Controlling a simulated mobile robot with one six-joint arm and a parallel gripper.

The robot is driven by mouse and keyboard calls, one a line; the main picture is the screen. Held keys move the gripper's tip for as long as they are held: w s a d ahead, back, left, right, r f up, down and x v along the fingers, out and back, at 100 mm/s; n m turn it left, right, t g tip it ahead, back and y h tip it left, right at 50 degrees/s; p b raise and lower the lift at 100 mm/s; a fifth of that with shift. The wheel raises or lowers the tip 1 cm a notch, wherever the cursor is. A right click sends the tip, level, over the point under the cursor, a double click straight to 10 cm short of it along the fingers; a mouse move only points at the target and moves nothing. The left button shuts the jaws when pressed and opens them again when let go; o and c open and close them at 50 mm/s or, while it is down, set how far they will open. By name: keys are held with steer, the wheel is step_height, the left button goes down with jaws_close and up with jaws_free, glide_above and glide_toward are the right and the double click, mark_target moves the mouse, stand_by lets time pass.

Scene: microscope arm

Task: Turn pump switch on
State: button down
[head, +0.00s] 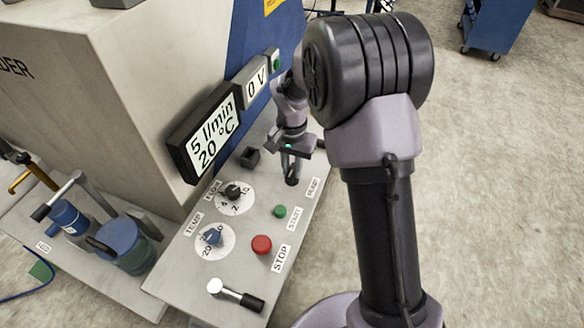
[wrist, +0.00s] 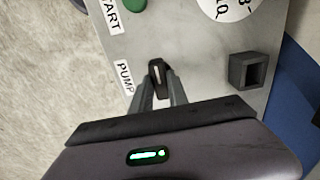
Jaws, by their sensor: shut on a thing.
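The pump switch (wrist: 156,70) is a small black knob with a light line on top, beside the PUMP label (wrist: 125,78). In the wrist view the two fingers of my gripper (wrist: 158,84) lie on either side of the knob and are shut on it. In the head view my gripper (head: 290,170) reaches down to the far right part of the panel, near the PUMP label (head: 313,187). The gripper partly hides the knob there. The exact angle of the knob is hard to tell.
The grey panel (head: 180,262) carries a green START button (head: 280,211), a red STOP button (head: 261,244), a flow dial (head: 232,191), a temperature dial (head: 212,236) and a lever (head: 236,294). A display (head: 204,132) stands behind. A square black socket (wrist: 247,70) sits near the switch.

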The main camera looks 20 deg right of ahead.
mark_target(292, 170)
stand_by(0.4)
steer(key=c, duration=1.3)
jaws_free()
steer(key=shift+r, duration=0.1)
step_height(292, 170, up, 17)
steer(key=p, duration=0.5)
steer(key=shift+r+p, duration=0.15)
steer(key=shift+p, duration=0.25)
